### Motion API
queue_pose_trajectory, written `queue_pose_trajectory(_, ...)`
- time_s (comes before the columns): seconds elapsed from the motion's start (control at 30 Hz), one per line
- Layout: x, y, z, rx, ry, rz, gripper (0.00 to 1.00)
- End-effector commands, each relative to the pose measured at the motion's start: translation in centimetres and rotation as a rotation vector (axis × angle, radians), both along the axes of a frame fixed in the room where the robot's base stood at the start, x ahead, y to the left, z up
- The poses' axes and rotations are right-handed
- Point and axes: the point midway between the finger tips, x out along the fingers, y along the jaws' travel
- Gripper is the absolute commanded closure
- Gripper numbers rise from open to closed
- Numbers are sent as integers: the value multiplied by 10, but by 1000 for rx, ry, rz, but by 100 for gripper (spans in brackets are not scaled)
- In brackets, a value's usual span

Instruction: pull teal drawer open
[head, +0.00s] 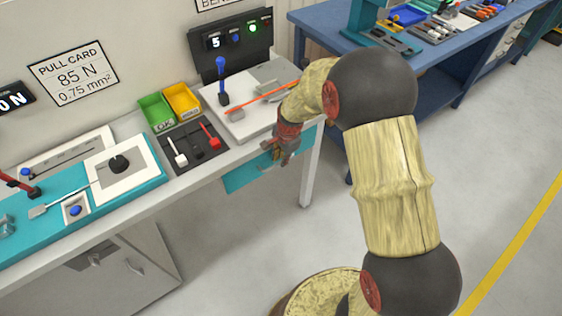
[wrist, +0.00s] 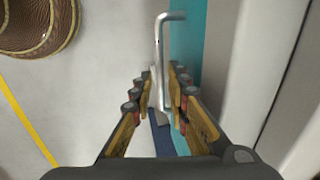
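The teal drawer (head: 243,174) is under the front edge of the workbench, below the board with the blue lever. Its teal front shows as a strip in the wrist view (wrist: 188,45). The drawer's silver bar handle (wrist: 162,42) runs lengthwise between my fingers, with its bent end beyond the fingertips. My gripper (head: 279,150) is at the drawer front, and in the wrist view its fingers (wrist: 164,85) are closed in on both sides of the handle. My gripper hides part of the drawer front and handle in the head view.
The grey-white workbench (head: 196,176) carries green (head: 157,111) and yellow (head: 182,99) bins and a black tray with small levers (head: 193,147). A bench leg (head: 311,165) stands just right of the drawer. A blue table (head: 335,25) is behind. The floor in front is clear.

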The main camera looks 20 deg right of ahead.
Motion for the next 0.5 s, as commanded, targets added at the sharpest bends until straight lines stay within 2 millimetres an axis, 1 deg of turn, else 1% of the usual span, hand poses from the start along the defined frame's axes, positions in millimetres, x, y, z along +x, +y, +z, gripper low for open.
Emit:
queue_pose_trajectory(0.03,1,0,-6,0,0,0,84)
queue_pose_trajectory(0.1,1,0,-8,0,0,0,84)
queue_pose_trajectory(0.33,2,1,-7,0,0,1,84)
queue_pose_trajectory(0.5,2,1,-7,0,0,1,94)
